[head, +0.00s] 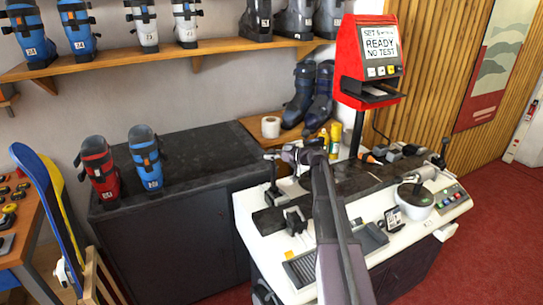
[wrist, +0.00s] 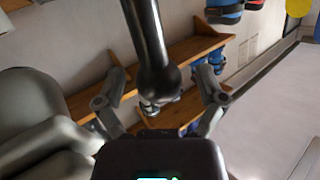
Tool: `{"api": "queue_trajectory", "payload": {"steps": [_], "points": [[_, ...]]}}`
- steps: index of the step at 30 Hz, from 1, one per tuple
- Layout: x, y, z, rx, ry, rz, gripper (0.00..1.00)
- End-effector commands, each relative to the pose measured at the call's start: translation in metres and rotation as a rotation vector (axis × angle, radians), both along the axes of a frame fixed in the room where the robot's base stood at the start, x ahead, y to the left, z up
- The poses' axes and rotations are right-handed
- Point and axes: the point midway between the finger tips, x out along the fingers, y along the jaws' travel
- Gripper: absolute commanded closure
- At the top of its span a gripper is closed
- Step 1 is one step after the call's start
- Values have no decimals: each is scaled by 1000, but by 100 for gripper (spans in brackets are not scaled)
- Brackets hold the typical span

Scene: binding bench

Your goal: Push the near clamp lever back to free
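In the head view, a black upright clamp lever (head: 272,178) stands at the left end of the white binding bench. Another dark lever (head: 443,152) stands at the bench's right end. My gripper (head: 280,156) is by the top of the left lever, with my arm reaching in from the front. In the wrist view, my gripper (wrist: 162,84) is open, its fingers spread. A dark lever with a rounded end (wrist: 150,45) comes down between them from the top edge, apart from both fingers. Contact in the head view is too small to tell.
A red test unit (head: 368,58) on a post rises behind the bench. Dark boots (head: 305,95) and a paper roll (head: 270,127) stand behind the levers. A black cabinet (head: 185,160) with red and blue boots adjoins on the left. A white pot (head: 415,200) sits at right.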

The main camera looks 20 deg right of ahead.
Motion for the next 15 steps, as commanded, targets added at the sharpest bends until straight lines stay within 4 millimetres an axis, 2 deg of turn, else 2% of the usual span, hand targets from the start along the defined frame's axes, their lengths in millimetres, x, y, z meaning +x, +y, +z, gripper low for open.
{"api": "queue_trajectory", "payload": {"steps": [1,6,9,15], "points": [[0,0,0,0,0,-1,25],[0,0,4,2,2,-2,76],[0,0,11,5,6,-3,100],[0,-1,31,18,16,-7,100]]}}
